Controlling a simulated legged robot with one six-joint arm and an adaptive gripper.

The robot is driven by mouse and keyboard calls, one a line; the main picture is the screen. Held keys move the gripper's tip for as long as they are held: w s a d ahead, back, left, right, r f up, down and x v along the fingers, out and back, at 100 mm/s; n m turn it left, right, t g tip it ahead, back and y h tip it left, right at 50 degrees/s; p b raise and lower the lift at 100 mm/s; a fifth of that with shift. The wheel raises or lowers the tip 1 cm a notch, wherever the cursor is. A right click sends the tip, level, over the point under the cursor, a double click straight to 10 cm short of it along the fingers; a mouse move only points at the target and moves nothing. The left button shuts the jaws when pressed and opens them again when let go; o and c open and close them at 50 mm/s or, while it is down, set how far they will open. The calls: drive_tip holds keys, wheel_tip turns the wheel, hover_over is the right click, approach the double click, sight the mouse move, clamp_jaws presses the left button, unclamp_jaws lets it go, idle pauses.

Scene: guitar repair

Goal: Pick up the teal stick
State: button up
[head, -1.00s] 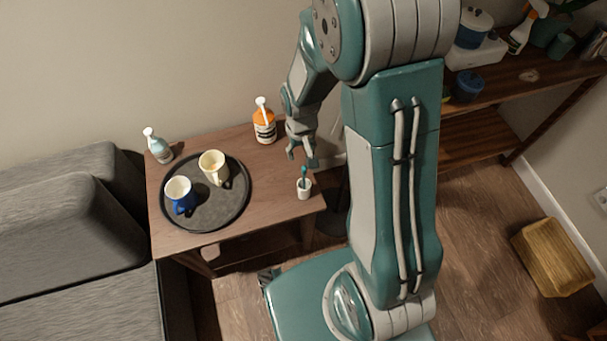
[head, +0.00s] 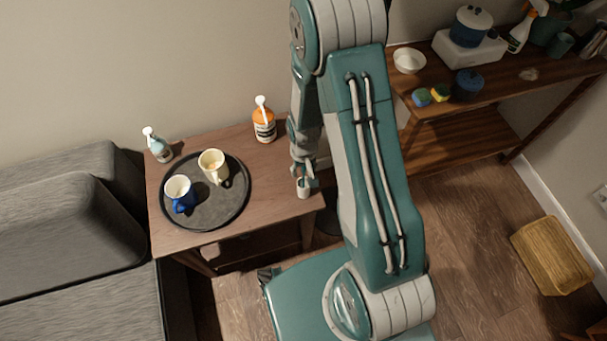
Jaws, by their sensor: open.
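The teal stick (head: 306,179) stands in a small white cup (head: 303,190) near the right front corner of the small wooden table. Only a little of the stick shows, as my gripper covers most of it. My gripper (head: 304,176) points down just over the cup, with its fingers around or beside the stick; I cannot tell which. It is open.
A shelf (head: 500,78) with pots and sponges is at right.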

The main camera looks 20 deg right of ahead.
drive_tip(key=shift+f, duration=0.1)
drive_tip(key=shift+c, duration=0.3)
clamp_jaws()
